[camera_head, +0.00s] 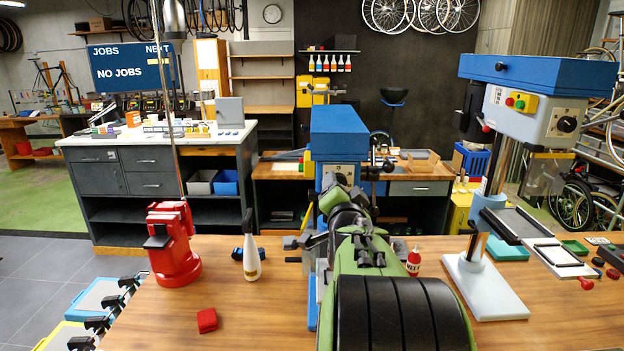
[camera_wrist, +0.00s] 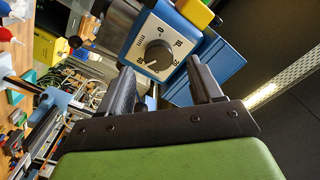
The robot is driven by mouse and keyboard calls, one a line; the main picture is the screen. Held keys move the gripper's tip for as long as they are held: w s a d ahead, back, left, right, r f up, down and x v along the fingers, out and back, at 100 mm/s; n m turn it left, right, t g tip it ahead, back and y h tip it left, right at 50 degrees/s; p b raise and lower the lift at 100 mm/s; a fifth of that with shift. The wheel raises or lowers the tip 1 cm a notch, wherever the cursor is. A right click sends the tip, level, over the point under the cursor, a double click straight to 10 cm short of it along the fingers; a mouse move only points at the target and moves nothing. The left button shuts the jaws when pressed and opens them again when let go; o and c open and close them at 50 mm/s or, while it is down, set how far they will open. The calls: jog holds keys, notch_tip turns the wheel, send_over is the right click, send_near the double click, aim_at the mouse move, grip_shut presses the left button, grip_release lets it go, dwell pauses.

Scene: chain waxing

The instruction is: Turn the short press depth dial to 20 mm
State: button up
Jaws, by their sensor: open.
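The press dial (camera_wrist: 157,56) is a dark round knob on a pale plate with a number scale and "mm", tilted in the wrist view. A light mark shows on the knob's lower left, but I cannot surely read its value. My gripper (camera_wrist: 161,68) is open and empty, its two dark fingers pointing at the dial, one on each side in the picture. I cannot tell how far the tips are from the knob. In the head view the blue press (camera_head: 339,132) stands straight ahead, and my green arm hides its lower part and my fingertips.
A taller blue-topped press (camera_head: 540,75) with its own dial (camera_head: 567,124) stands at the right. A red device (camera_head: 173,245), a white bottle (camera_head: 252,250) and a red block (camera_head: 207,320) are on the wooden table's left. A red bottle (camera_head: 414,262) stands right of my arm.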

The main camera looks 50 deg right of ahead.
jog(key=x, duration=0.2)
jog(key=shift+d, duration=0.35)
jog(key=shift+w+d, duration=0.1)
jog(key=shift+w, duration=0.2)
jog(key=shift+s, duration=0.1)
jog(key=shift+c, duration=0.6)
jog(key=c, duration=0.9)
jog(key=shift+c, duration=0.2)
